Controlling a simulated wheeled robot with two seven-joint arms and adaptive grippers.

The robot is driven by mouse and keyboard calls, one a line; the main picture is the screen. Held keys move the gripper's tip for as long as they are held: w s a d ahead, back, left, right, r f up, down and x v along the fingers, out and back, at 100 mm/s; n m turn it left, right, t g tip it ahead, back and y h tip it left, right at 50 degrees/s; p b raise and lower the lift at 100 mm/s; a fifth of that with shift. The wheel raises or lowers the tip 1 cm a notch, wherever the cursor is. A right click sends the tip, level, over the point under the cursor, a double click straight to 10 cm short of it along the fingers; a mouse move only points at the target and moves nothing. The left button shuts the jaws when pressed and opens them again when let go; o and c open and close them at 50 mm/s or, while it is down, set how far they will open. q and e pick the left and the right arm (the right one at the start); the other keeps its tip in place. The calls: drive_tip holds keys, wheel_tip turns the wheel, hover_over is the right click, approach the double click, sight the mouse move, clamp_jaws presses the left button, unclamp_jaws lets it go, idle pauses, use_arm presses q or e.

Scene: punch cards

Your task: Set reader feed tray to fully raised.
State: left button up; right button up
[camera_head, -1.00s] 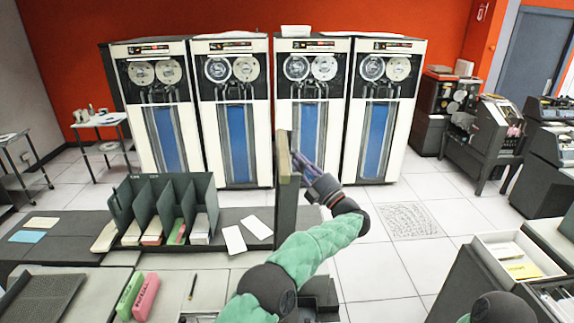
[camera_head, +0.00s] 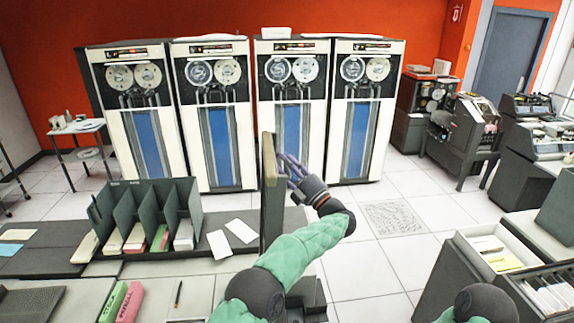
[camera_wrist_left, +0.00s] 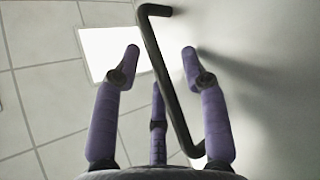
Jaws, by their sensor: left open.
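An upright grey panel with a tan edge (camera_head: 268,165) stands near the middle of the head view, seen almost edge-on. It may be the reader feed tray; I cannot tell for sure. My left gripper (camera_head: 286,172) is just right of its upper part, with purple fingers spread. In the left wrist view a black bar handle (camera_wrist_left: 166,75) runs in front of a grey surface (camera_wrist_left: 270,80). The handle passes between the open fingers of my left gripper (camera_wrist_left: 160,58), which are not closed on it. My right gripper is out of view.
A dark card rack (camera_head: 150,215) stands on the counter left of the panel, with white cards (camera_head: 241,231) beside it. Tape cabinets (camera_head: 215,120) line the back wall. A card drawer (camera_head: 500,255) is at right. Floor (camera_head: 365,265) is open between.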

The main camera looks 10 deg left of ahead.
use_arm(q)
drive_tip(key=v, duration=1.2)
drive_tip(key=shift+w, duration=0.1)
